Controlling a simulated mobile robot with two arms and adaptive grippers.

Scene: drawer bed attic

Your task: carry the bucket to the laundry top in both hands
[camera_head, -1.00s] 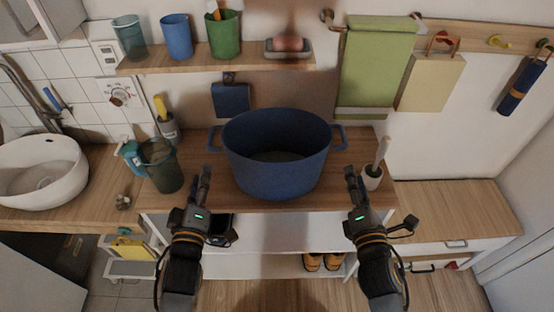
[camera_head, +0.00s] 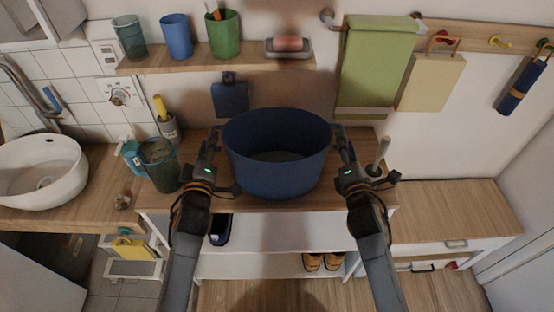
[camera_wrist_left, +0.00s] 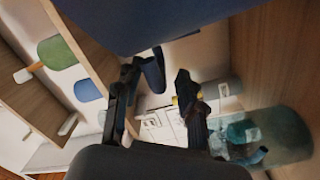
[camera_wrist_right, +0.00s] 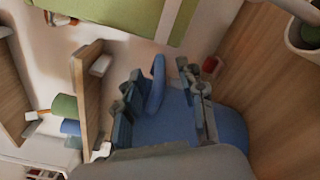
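The dark blue bucket (camera_head: 277,165) stands upright on the wooden top of a white shelf unit (camera_head: 250,204). It has a loop handle on each side. My left gripper (camera_head: 212,140) is at its left handle; in the left wrist view the open fingers are on either side of the blue handle (camera_wrist_left: 153,72). My right gripper (camera_head: 340,138) is at its right handle; in the right wrist view the open fingers stand apart with the handle (camera_wrist_right: 157,85) between them. I cannot tell which surface is the laundry top.
A dark green pitcher (camera_head: 159,165) stands close left of my left gripper. A small white pot with a brush (camera_head: 378,165) is close right of my right gripper. A lower wooden top (camera_head: 455,210) at the right is bare. A white basin (camera_head: 40,172) sits at the far left.

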